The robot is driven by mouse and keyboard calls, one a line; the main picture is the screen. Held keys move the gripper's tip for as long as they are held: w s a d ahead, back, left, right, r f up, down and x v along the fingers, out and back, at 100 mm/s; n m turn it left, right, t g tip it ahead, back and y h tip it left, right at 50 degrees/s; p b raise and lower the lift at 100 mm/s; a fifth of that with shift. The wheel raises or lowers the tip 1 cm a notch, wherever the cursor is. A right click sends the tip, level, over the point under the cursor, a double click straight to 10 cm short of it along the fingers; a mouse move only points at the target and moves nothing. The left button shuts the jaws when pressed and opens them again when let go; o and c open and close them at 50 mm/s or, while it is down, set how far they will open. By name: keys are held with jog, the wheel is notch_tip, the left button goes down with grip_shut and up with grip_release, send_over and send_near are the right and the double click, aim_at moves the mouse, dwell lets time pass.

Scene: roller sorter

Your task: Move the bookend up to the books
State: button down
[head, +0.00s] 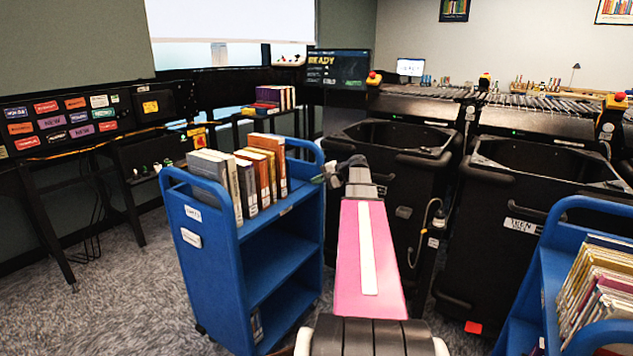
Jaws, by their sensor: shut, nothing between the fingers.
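The blue cart (209,230) stands left of centre, with a row of upright books (263,160) on its top shelf. The books have grey, tan, orange and brown spines, and some lean slightly. My gripper (326,177) is shut and empty at the end of my pink arm, just right of the cart's right end and apart from the books. I cannot clearly make out a bookend; the right part of the top shelf is partly hidden by the cart's end frame.
Black bins (395,140) stand close behind and right of my arm. A second blue cart (536,290) full of books is at the lower right. A black rack (62,165) with coloured labels is at the left. Carpet (115,295) is clear at the lower left.

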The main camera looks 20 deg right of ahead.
jog(key=w+a, duration=0.3)
jog(key=w, duration=0.1)
jog(key=w+a, duration=0.2)
jog(key=w, duration=0.2)
jog(key=w+a+f, duration=0.1)
jog(key=w+a, duration=0.2)
jog(key=w, duration=0.2)
jog(key=shift+a, duration=0.35)
jog(key=shift+f, duration=1.05)
dwell(0.4)
jog(key=shift+r, duration=0.15)
dwell(0.4)
jog(key=shift+s+a, duration=0.35)
jog(key=shift+a, duration=0.15)
jog(key=shift+w+d, duration=0.1)
